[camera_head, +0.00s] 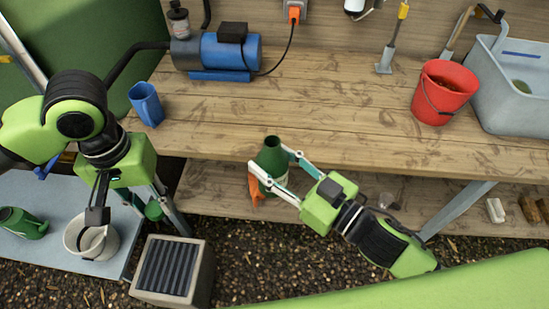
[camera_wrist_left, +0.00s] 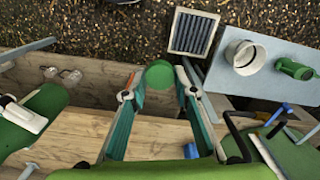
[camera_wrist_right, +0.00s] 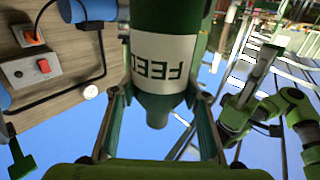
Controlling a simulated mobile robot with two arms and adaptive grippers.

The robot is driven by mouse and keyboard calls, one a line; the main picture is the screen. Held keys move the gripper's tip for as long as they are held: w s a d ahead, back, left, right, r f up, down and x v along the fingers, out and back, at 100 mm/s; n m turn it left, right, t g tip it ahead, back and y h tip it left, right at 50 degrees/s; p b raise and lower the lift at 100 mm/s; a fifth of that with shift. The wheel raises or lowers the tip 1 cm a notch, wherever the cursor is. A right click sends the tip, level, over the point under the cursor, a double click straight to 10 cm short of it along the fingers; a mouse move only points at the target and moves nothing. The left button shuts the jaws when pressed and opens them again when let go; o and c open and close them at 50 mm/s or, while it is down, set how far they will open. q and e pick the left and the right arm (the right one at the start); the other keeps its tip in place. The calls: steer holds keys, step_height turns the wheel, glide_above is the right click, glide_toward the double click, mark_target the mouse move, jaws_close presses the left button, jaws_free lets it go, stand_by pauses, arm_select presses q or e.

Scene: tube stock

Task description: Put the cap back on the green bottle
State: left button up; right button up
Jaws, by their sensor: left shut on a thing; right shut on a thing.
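The green bottle (camera_head: 272,155) is upright in the head view, in front of the bench edge, with its uncapped neck at the top. My right gripper (camera_head: 270,172) is shut on its body from the right. The right wrist view shows the bottle (camera_wrist_right: 165,18) between the fingers, its white FEED label upside down. My left gripper (camera_head: 150,205) points down at the left, well apart from the bottle. In the left wrist view a round green cap (camera_wrist_left: 159,75) sits between its fingertips. The cap (camera_head: 153,210) shows small below the gripper in the head view.
The bench (camera_head: 330,110) carries a blue pump (camera_head: 228,55), a blue cup (camera_head: 147,104), a red bucket (camera_head: 443,92) and a grey tub (camera_head: 500,95). A white pot (camera_head: 107,247) and a grated box (camera_head: 198,270) stand below my left gripper. An orange item (camera_head: 255,188) is beside the bottle.

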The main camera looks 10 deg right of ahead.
arm_select(q)
steer(key=w+d+r+m, duration=0.2)
steer(key=w+d+r, duration=0.15)
steer(key=d, duration=0.25)
steer(key=w+d+r+m, duration=0.1)
steer(key=w+d+r, duration=0.1)
steer(key=d+r, duration=0.35)
step_height(320, 180, up, 8)
steer(key=m, duration=0.3)
glide_above(273, 166)
steer(key=w, duration=0.3)
steer(key=shift+s+d+f, duration=0.15)
steer(key=shift+s+f, duration=0.05)
steer(key=shift+f, duration=0.1)
steer(key=shift+f, duration=1.9)
steer(key=shift+f, duration=0.85)
steer(key=shift+f, duration=0.6)
